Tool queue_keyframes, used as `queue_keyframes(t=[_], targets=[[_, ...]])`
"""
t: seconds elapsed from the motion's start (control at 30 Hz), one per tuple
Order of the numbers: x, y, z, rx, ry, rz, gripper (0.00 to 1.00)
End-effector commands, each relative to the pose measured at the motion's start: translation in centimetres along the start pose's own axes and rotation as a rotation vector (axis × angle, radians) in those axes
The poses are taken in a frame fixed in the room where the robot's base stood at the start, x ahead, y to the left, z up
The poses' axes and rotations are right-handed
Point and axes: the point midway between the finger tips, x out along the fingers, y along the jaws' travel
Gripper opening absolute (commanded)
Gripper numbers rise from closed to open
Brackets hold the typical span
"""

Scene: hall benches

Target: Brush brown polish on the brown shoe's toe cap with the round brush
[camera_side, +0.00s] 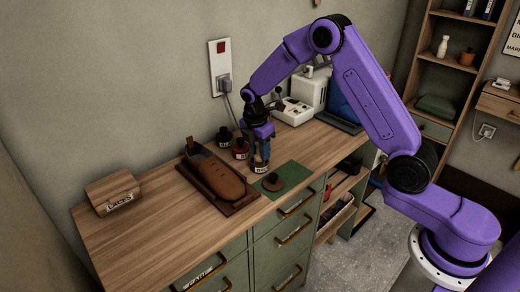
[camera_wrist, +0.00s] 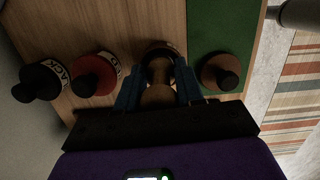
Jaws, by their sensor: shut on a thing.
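The brown shoe (camera_side: 218,173) lies on a dark wooden tray (camera_side: 246,204) on the bench, left of my gripper. My gripper (camera_side: 261,150) points down over a labelled brown jar (camera_side: 261,169). In the wrist view my gripper (camera_wrist: 158,92) has its blue fingers shut on a tan wooden handle (camera_wrist: 157,97), which looks like the round brush's. The brush head is hidden, so I cannot tell how deep it is in the jar, whose rim also shows in the wrist view (camera_wrist: 160,46). A brown knobbed disc, like a jar lid (camera_side: 273,183), lies on the green mat (camera_side: 296,172).
A red jar (camera_side: 240,149) and a black jar (camera_side: 224,138), both with knobbed lids, stand close behind the brown jar. A wooden block with a label (camera_side: 113,192) is at the far left. The bench's left front is clear. A white machine (camera_side: 293,111) stands at the back right.

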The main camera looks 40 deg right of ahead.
Motion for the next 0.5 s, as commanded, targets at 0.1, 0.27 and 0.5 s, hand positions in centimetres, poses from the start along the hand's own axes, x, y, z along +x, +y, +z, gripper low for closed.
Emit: queue_keyframes(t=[0.1, 0.27, 0.5], targets=[[-0.2, -0.1, 0.0, 0.0, 0.001, -0.003, 0.06], [-1.3, 0.0, 0.2, 0.001, 0.001, -0.002, 0.06], [-3.0, 0.0, 0.5, 0.001, 0.001, 0.001, 0.06]])
